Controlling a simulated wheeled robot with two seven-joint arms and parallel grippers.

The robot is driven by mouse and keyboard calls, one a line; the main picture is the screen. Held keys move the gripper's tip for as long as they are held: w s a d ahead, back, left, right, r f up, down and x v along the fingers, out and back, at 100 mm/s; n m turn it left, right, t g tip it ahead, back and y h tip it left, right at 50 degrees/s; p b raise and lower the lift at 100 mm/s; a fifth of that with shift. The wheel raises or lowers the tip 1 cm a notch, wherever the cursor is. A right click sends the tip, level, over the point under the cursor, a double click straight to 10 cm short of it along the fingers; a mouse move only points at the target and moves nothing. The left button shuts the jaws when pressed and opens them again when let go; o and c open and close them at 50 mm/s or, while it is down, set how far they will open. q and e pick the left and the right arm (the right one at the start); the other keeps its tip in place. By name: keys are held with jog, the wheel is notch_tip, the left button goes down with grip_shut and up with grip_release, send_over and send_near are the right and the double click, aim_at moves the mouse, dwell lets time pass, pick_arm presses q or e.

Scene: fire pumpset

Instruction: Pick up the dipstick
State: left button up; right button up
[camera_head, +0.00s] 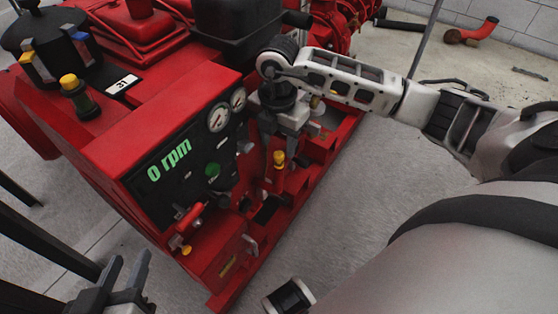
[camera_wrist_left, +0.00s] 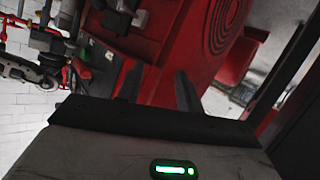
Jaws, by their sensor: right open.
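A yellow-topped piece, which looks like the dipstick (camera_head: 279,158), stands upright on the red pumpset (camera_head: 215,85), right of the gauge panel. My right gripper (camera_head: 277,140) points down just above and beside it. The fingers are small and partly hidden by the wrist, and I cannot tell whether they touch the yellow top. The right gripper is open. My left gripper (camera_head: 127,272) is open and empty at the bottom left, in front of the pumpset. Its two fingers also show apart in the left wrist view (camera_wrist_left: 160,88), with red machine parts behind them.
The control panel (camera_head: 165,172) reads "0 rpm" and has two gauges and a red lever (camera_head: 190,217). A yellow-capped filler (camera_head: 72,90) stands on the upper left. A red pipe piece (camera_head: 474,33) lies at the back right.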

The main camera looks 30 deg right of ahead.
aim_at(279, 153)
notch_tip(279, 153, down, 4)
jog(key=shift+d+f+b, duration=0.1)
jog(key=shift+f+b, duration=0.15)
jog(key=shift+b, duration=0.75)
jog(key=shift+f, duration=0.35)
pick_arm(q)
jog(key=shift+w+d+r+t+h, duration=0.15)
jog(key=shift+d+r+t+h, duration=0.2)
jog(key=shift+r, duration=0.3)
pick_arm(e)
jog(key=c, duration=0.9)
